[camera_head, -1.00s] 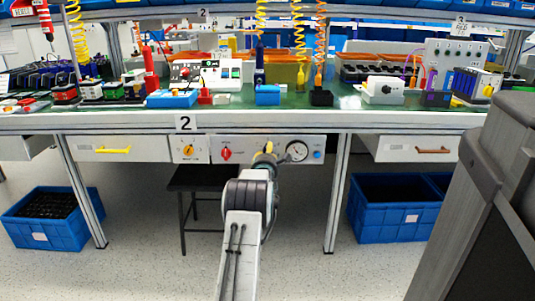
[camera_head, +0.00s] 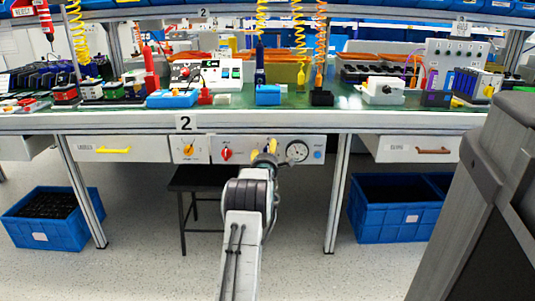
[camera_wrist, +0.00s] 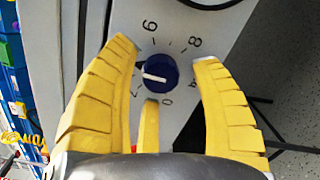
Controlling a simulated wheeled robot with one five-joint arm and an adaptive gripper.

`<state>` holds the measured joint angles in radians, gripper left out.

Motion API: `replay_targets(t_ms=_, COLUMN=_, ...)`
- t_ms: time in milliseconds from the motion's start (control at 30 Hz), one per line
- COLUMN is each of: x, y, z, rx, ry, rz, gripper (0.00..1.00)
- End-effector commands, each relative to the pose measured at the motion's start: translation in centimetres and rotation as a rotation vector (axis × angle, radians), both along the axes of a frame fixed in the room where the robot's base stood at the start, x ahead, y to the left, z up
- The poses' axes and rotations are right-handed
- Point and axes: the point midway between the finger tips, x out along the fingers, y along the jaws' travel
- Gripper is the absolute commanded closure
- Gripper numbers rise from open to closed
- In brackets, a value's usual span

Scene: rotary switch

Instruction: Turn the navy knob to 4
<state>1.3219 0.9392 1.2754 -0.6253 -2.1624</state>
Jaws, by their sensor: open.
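In the wrist view the navy knob (camera_wrist: 160,72) is a round dial on a light panel. Its white pointer line points left in the picture, a little above the lower-left digit, which looks like a 2. The scale shows 6 above, 8 at upper right and 0 below; the mark 4 does not show, and my left-hand finger covers part of the dial's left side. My gripper (camera_wrist: 165,55) is open, its yellow fingers to either side of the knob, and a third finger below it. In the head view my gripper (camera_head: 264,149) is at the panel and hides the knob.
The panel (camera_head: 240,143) under the bench also carries a red knob (camera_head: 226,155), a round gauge (camera_head: 297,151) and a blue button (camera_head: 318,155). Left of it are an orange knob (camera_head: 188,151) and a drawer with a yellow handle (camera_head: 113,150). A black stool (camera_head: 197,178) stands below.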

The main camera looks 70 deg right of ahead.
Motion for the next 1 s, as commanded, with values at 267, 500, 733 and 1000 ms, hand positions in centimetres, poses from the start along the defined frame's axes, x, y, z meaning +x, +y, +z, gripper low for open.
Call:
replay_targets(t_ms=267, x=-0.1, y=0.1, z=0.0, rx=0.001, ry=0.000, rz=-0.001, gripper=0.42)
replay_targets(t_ms=500, x=-0.4, y=1.5, z=0.0, rx=0.001, ry=0.000, rz=-0.001, gripper=0.42)
replay_targets(t_ms=733, x=-1.1, y=4.1, z=0.1, rx=0.001, ry=0.000, rz=-0.001, gripper=0.42)
replay_targets(t_ms=1000, x=-1.9, y=7.5, z=0.1, rx=0.002, ry=0.001, rz=0.000, gripper=0.42)
